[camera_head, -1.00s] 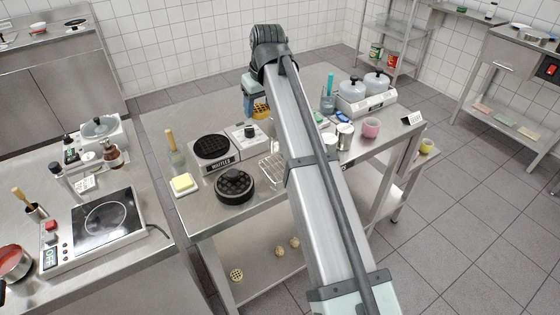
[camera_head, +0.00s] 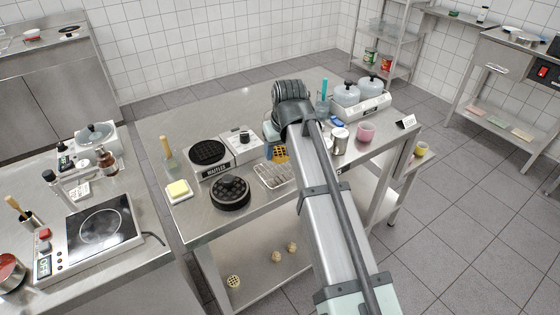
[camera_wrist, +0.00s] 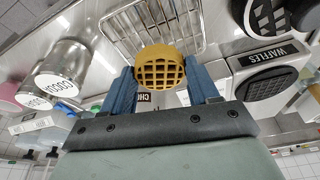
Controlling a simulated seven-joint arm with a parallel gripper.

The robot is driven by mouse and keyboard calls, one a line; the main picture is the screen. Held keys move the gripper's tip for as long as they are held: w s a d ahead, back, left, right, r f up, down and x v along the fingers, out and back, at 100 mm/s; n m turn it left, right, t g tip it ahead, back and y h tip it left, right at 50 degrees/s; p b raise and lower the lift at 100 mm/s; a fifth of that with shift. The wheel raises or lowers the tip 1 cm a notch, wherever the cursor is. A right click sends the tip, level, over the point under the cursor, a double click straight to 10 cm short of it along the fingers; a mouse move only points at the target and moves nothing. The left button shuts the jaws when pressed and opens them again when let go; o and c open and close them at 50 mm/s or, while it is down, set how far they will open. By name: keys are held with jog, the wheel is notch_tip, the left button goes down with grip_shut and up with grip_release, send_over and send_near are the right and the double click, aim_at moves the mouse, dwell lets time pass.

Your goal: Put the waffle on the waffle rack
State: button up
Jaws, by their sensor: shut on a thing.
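The waffle (camera_wrist: 160,72) is a round golden-brown disc with a grid pattern. In the wrist view it sits between the two blue fingers of my gripper (camera_wrist: 163,88), which is shut on it. In the head view the waffle (camera_head: 281,154) shows just beyond the rack's far edge, partly hidden by my arm. The waffle rack (camera_head: 272,180) is a wire rack on the steel table, right of the waffle iron. In the wrist view the rack (camera_wrist: 150,22) lies behind the waffle. I cannot tell how high the waffle is above the table.
A waffle iron (camera_head: 210,155) labelled WAFFLES stands left of the rack, with a round dark waffle plate (camera_head: 230,193) in front. Canisters (camera_head: 339,140) and a pink cup (camera_head: 365,133) stand to the right. A butter block (camera_head: 178,189) is at the left edge.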

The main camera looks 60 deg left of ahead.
aim_at(280, 170)
jog(key=shift+f, duration=2.2)
jog(key=shift+f, duration=0.1)
jog(key=o, duration=1.1)
jog(key=shift+c, duration=0.2)
jog(key=v, duration=1.2)
